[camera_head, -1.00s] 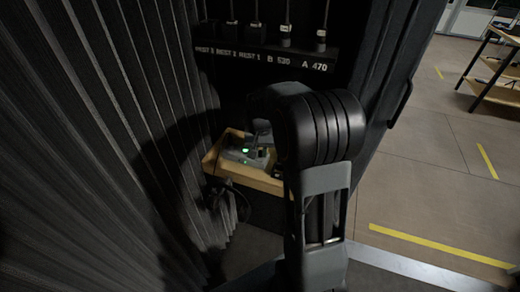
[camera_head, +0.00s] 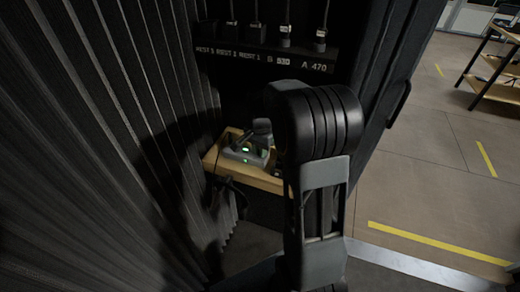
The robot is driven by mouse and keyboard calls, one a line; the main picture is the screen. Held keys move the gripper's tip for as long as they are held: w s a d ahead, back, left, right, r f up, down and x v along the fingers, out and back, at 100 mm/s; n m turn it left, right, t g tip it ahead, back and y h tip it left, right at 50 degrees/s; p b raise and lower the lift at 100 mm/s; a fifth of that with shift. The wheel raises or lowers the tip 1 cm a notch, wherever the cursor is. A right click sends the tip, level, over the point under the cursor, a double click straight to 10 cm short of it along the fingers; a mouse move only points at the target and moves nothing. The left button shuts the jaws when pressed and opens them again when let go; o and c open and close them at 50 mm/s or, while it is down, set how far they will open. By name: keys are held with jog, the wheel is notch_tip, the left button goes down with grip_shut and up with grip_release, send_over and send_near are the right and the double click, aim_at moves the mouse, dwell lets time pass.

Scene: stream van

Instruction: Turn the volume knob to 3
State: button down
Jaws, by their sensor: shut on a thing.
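My black and grey arm hides the right end of the shelf.
A black ribbed curtain or wall (camera_head: 110,130) stands close on the left. A labelled rack with hanging cables (camera_head: 262,58) is above the shelf. A dark panel with a handle (camera_head: 400,100) is to the right. Open floor (camera_head: 430,180) lies beyond it.

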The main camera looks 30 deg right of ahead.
dwell(0.4)
jog(key=c, duration=1.1)
grip_release()
jog(key=shift+r, duration=3.8)
